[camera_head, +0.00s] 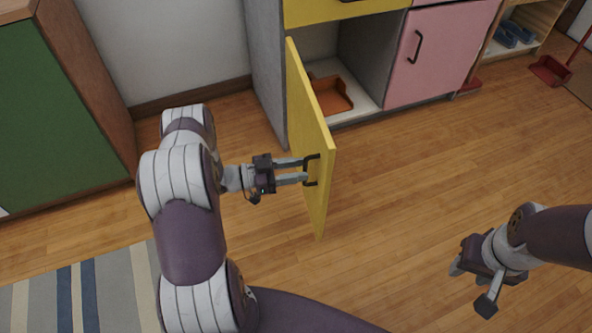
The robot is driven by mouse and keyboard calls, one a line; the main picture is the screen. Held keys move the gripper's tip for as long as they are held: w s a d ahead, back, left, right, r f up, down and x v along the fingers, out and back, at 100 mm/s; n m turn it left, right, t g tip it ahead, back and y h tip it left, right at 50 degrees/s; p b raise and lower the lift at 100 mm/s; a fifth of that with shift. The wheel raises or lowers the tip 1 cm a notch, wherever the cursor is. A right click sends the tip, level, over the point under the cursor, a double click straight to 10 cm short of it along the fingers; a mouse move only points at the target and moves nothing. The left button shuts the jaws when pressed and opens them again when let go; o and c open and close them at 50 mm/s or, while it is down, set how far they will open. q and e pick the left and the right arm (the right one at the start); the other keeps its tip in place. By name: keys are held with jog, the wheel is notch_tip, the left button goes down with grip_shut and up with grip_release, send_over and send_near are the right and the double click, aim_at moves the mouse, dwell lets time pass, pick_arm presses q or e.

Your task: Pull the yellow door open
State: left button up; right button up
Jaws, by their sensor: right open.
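The yellow door (307,110) stands swung out from the grey cabinet, at a wide angle to its front. Its dark handle (311,182) is on the face toward the left, near the free edge. My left gripper (298,170) reaches in from the left with its fingertips at the handle. Its two fingers show a gap between them; whether they touch the handle is unclear. My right gripper (470,285) is open and empty at the lower right, over the floor and well apart from the door.
An orange tray (333,96) lies inside the opened compartment. A pink door (440,55) beside it is shut. A green and brown cabinet (55,120) stands at left, above a striped rug (85,290). A red dustpan (550,70) is at far right. The wooden floor between is clear.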

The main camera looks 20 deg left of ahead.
pick_arm(q)
jog(key=p+v, duration=0.3)
jog(key=v, duration=0.9)
jog(key=shift+s+a, duration=0.2)
jog(key=shift+a, duration=0.05)
jog(key=shift+f, duration=0.1)
